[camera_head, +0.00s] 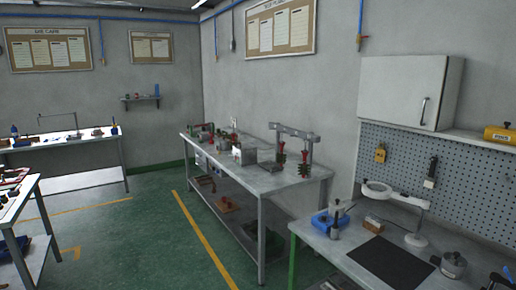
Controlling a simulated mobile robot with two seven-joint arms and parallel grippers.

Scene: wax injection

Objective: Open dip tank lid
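I cannot tell for sure which object is the dip tank. A light grey boxy unit (244,155) stands on the long middle bench. A small grey round pot with a dark knob on top (453,264) stands on the right bench and looks closed. A rack (294,132) with red and green hanging pieces stands on the right part of the middle bench. Neither of my grippers is in view.
The middle bench (290,182) stands along the wall, with a lower shelf. The right bench holds a black mat (391,262), a ring lamp (420,204) and a blue item (325,222). Green floor (160,235) with yellow lines is open at the left.

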